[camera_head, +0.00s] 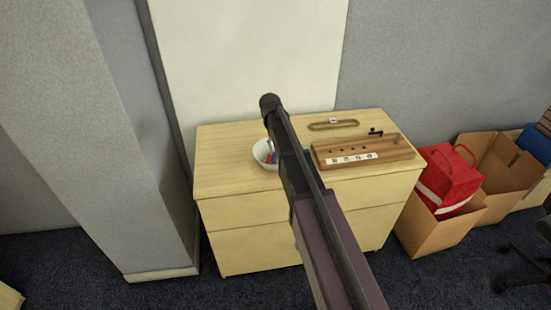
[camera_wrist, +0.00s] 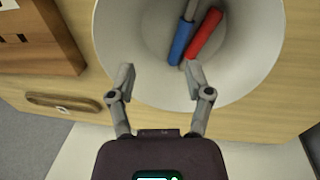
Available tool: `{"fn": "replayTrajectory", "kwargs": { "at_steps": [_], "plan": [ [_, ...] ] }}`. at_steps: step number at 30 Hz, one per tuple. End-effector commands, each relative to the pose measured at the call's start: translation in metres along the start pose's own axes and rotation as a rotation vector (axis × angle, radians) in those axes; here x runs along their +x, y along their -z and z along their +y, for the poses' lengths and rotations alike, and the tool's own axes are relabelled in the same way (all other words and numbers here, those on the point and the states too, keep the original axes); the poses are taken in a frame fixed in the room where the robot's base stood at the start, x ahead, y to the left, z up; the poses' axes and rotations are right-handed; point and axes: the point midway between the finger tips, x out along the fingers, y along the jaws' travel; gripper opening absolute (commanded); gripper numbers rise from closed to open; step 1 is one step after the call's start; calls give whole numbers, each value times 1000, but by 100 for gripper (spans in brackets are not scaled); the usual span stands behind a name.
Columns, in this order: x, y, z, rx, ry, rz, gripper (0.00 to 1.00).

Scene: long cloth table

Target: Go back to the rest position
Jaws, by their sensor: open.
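My gripper (camera_wrist: 160,76) shows in the wrist view with its two fingers spread apart and nothing between them. It is over the near rim of a white bowl (camera_wrist: 250,55). A blue-handled tool (camera_wrist: 181,42) and a red-handled tool (camera_wrist: 204,33) lie inside the bowl, beyond the fingertips. In the head view the bowl (camera_head: 260,149) sits on a light wooden cabinet (camera_head: 225,165), partly behind my arm. My arm reaches up across the picture over the cabinet, and the gripper itself is hidden there.
A wooden block (camera_head: 395,151) with holes and white labels lies right of my arm, a small oval wooden tray (camera_head: 334,124) behind it. Cardboard boxes (camera_head: 425,232), one holding a red bag (camera_head: 447,178), stand right of the cabinet. A grey pillar (camera_head: 100,130) stands left, a wall behind.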

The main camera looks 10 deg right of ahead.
Motion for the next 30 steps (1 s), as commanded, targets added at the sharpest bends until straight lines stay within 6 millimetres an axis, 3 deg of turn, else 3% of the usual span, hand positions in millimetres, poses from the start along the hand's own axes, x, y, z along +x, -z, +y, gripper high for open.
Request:
{"fn": "replayTrajectory", "kwargs": {
  "at_steps": [8, 14, 20, 30],
  "plan": [
    [0, 0, 0, 0, 0, 0, 65],
    [-3, -22, 2, 0, 10, -1, 65],
    [-10, -74, 6, 1, 34, -2, 65],
    [-25, -194, 12, 0, 98, -2, 65]
  ]
}}
